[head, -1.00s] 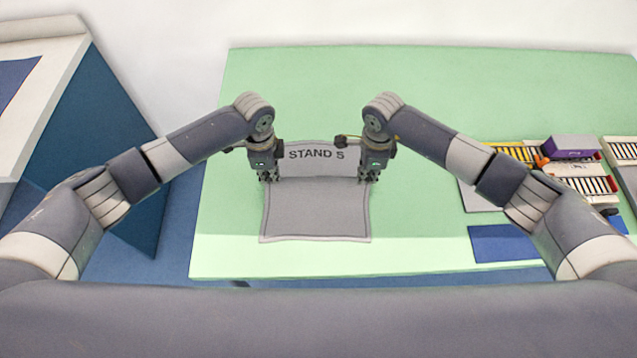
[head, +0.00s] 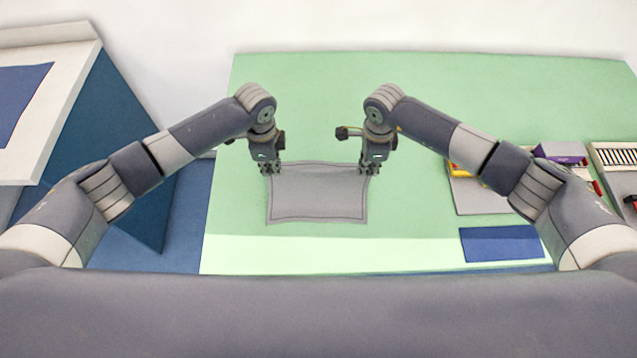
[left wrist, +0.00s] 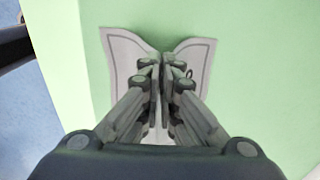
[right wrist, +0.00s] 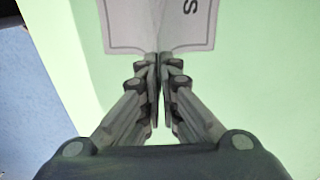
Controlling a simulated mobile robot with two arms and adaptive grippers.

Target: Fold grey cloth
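The grey cloth (head: 318,198) is over the green table, its dark-lined near part facing me in the head view. My left gripper (head: 271,169) is at its far left corner and my right gripper (head: 369,169) at its far right corner. In the left wrist view the fingers (left wrist: 160,66) are closed on the cloth (left wrist: 195,52), which creases between them. In the right wrist view the fingers (right wrist: 157,62) are closed at the cloth's edge (right wrist: 125,28). A printed letter shows on its other side of the crease. The lettered part is hidden in the head view.
A blue mat (head: 500,243) lies at the right front. A purple container (head: 560,152) and model parts stand at the right. A blue and white stand (head: 85,110) is at the left.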

